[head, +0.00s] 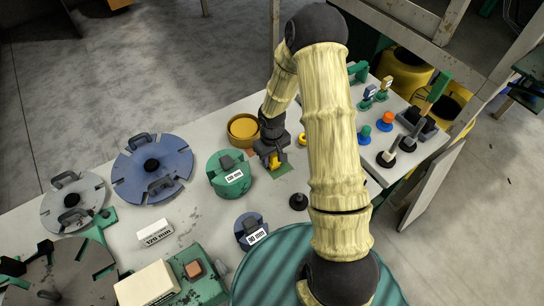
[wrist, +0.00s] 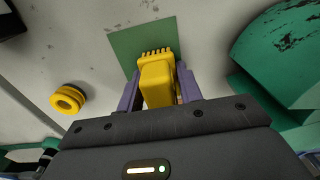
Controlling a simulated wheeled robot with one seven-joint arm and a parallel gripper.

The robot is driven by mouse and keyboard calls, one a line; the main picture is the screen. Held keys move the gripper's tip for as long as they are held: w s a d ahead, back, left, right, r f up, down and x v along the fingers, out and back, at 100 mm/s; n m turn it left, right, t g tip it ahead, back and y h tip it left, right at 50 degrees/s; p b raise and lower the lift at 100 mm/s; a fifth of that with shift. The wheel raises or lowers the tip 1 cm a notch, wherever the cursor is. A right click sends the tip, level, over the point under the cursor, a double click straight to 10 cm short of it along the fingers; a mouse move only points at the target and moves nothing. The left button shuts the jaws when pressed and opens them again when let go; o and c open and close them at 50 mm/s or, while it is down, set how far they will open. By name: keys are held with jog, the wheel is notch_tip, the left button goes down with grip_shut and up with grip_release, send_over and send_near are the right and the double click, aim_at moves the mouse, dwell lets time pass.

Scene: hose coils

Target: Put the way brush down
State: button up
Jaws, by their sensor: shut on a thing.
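The way brush, a yellow block with short bristle-like teeth at its far end, is between the fingers of my gripper (wrist: 160,88); the brush (wrist: 157,72) shows in the wrist view. In the head view, my gripper (head: 273,160) points down with the yellow brush (head: 274,163) partly hidden by the fingers. A flat green patch (wrist: 125,46) lies on the table under and beyond the brush, and its edge shows in the head view (head: 284,173). I cannot tell whether the brush touches the patch.
A green labelled drum (head: 229,182) stands just left of my gripper, with an orange-brown round dish (head: 233,141) behind it. A small yellow ring (wrist: 68,98) and a black knobbed piece (head: 298,202) are nearby. Blue and grey discs lie further left on the table.

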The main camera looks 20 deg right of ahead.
jog(key=shift+f, duration=0.1)
jog(key=o, duration=1)
notch_tip(320, 180, up, 12)
jog(key=shift+r+b, duration=0.1)
jog(key=shift+b, duration=0.2)
jog(key=shift+s, duration=0.1)
jog(key=shift+s+r, duration=0.25)
jog(key=shift+r, duration=0.1)
jog(key=s+r+m+t, duration=0.1)
jog(key=s+r, duration=0.2)
jog(key=s, duration=0.1)
jog(key=s+r+m, duration=0.1)
jog(key=s+r, duration=0.2)
jog(key=s, duration=0.2)
jog(key=s+r+m+t, duration=0.1)
jog(key=s+r, duration=0.1)
jog(key=s, duration=0.2)
jog(key=shift+s+r+m+t, duration=0.25)
jog(key=shift+r+m+t, duration=0.05)
jog(key=shift+r, duration=0.1)
